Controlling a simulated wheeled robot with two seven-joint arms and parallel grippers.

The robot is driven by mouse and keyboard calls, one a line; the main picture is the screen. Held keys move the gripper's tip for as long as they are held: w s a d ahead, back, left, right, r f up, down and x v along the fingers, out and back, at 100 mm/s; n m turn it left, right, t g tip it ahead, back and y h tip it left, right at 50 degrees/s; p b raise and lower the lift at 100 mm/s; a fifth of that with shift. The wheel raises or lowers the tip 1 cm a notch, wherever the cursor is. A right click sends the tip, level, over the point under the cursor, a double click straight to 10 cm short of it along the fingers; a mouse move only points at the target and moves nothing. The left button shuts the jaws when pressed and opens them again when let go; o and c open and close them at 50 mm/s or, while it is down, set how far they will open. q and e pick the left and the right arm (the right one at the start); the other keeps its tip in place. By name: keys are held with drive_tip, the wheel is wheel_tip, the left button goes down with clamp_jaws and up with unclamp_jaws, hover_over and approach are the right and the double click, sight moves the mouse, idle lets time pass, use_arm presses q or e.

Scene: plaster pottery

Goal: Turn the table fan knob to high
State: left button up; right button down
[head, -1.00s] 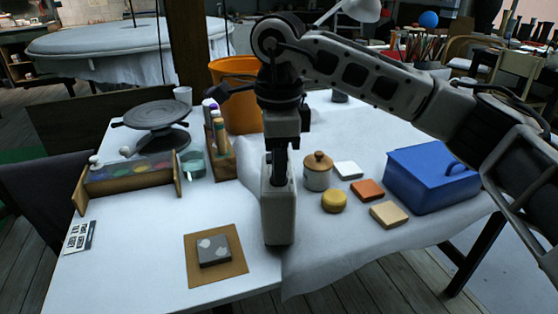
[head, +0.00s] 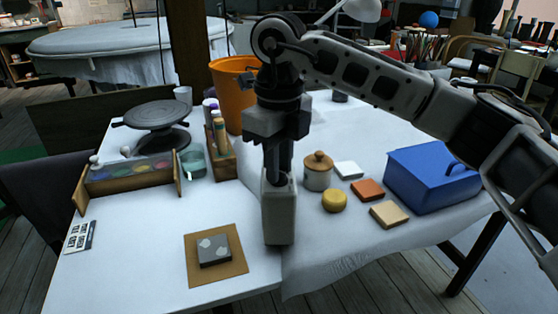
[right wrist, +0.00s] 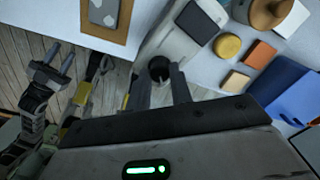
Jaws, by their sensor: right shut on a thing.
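A pale upright block (head: 279,222), which I take for the fan's base, stands at the front middle of the table. In the right wrist view it shows as a pale body (right wrist: 170,42) with a dark panel (right wrist: 198,22) and a round black knob (right wrist: 159,66). My right gripper (right wrist: 160,82) points at this knob and is shut on it, one finger on each side. In the head view the right gripper (head: 278,168) hangs down over the block. The knob is hidden there, and its setting cannot be read. My left gripper (right wrist: 54,66) shows only in the right wrist view, fingers apart and empty.
A patterned tile (head: 214,251) on a brown board lies left of the block. A lidded jar (head: 317,172), a yellow round (head: 334,200), small slabs and a blue box (head: 432,180) stand to the right. A paint rack (head: 130,178) and turntable (head: 155,115) are left.

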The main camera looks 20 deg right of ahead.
use_arm(q)
drive_tip(key=shift+s+f, duration=0.1)
use_arm(e)
drive_tip(key=shift+m, duration=0.3)
drive_tip(key=c, duration=1.2)
unclamp_jaws()
drive_tip(key=shift+c, duration=0.2)
drive_tip(key=shift+r, duration=0.1)
use_arm(q)
drive_tip(key=shift+r+p, duration=0.6)
drive_tip(key=shift+p, duration=0.85)
use_arm(e)
wheel_tip(320, 180, up, 16)
